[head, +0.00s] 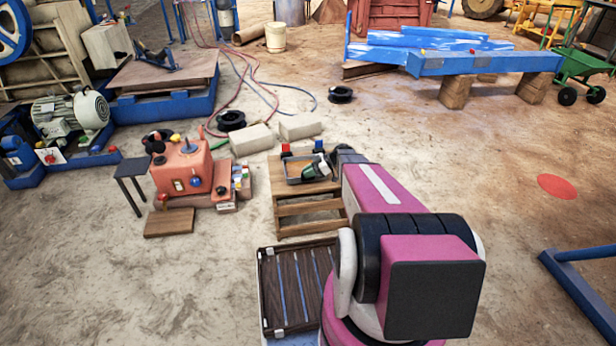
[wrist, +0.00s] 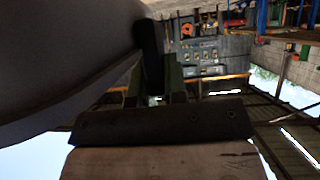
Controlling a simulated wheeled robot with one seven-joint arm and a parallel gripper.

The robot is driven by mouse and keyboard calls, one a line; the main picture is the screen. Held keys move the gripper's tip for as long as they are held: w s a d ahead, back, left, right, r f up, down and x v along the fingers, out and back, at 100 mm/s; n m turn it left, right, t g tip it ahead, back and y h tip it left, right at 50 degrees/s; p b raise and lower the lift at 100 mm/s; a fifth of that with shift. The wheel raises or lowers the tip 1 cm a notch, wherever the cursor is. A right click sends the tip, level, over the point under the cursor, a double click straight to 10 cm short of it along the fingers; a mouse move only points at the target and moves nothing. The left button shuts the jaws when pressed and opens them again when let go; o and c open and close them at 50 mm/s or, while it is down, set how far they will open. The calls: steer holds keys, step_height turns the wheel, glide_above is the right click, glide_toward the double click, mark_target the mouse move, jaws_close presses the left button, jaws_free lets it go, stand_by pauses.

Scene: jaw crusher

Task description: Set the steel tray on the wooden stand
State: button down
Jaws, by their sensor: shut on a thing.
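The steel tray (head: 303,181), a shallow grey box with brown contents and a dark green item inside, shows at the top of the wooden stand (head: 310,208) in the head view. It looks roughly level; whether it rests on the stand or hovers just above cannot be told. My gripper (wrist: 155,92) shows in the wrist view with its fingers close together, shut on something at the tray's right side. In the head view my pink arm hides most of the grip. A large grey surface fills the left of the wrist view, too close to identify.
An orange control box (head: 182,168) stands left of the stand, by a small dark side table (head: 132,170). Pale blocks (head: 252,139) lie behind the stand. A blue beam (head: 485,63) on wooden blocks lies farther back. Open floor extends to the right.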

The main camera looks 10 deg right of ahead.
step_height(320, 180, down, 2)
steer(key=c, duration=1.2)
jaws_free()
steer(key=shift+f, duration=0.1)
steer(key=shift+o, duration=0.2)
steer(key=v, duration=1.1)
steer(key=s+a+r+m+h, duration=0.3)
steer(key=s+m+h, duration=0.1)
steer(key=s+m, duration=0.2)
steer(key=s+a+r+m+h, duration=0.3)
steer(key=s+m+h, duration=0.1)
steer(key=s+m, duration=0.2)
steer(key=s+a+r+m+h, duration=0.3)
steer(key=s+m, duration=0.3)
steer(key=s, duration=0.2)
steer(key=shift+s+a+h, duration=0.25)
steer(key=shift+a+h, duration=0.05)
steer(key=shift+h, duration=0.3)
